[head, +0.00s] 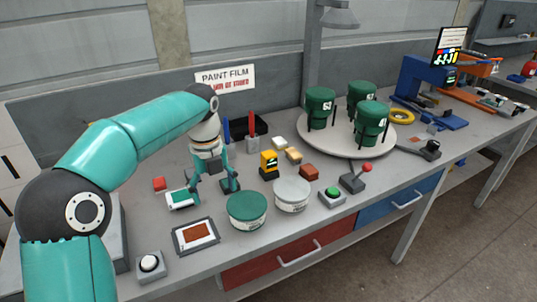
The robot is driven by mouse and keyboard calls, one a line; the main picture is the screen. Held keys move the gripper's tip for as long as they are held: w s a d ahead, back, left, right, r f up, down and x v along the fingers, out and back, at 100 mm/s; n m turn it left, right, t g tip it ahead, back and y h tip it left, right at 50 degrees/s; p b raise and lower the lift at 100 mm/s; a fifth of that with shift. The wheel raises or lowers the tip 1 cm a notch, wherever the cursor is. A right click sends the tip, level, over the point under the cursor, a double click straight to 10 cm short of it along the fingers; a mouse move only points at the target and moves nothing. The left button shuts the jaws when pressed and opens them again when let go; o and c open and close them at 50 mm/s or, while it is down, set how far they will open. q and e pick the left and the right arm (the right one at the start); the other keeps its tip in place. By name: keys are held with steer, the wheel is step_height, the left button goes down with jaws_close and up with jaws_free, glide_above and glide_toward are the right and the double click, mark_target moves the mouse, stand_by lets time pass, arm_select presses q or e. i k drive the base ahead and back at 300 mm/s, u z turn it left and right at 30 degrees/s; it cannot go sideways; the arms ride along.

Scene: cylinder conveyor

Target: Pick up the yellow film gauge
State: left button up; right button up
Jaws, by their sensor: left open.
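The yellow film gauge (268,161), a small yellow and black device, stands upright on the grey workbench in the middle of the head view. My left gripper (212,190) points down with its fingers apart, a little to the left of the gauge, and is empty. It is not touching the gauge. My right gripper is not in view.
A green-topped white item (181,198) lies left of my left gripper. A green tub (247,210) and a pale tub (292,193) stand in front of the gauge. Small blocks (292,155) lie right of it. A round turntable (326,143) bears green cylinders (319,104).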

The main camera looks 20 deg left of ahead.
mark_target(270, 159)
steer(key=i, duration=1.1)
steer(key=z, duration=0.05)
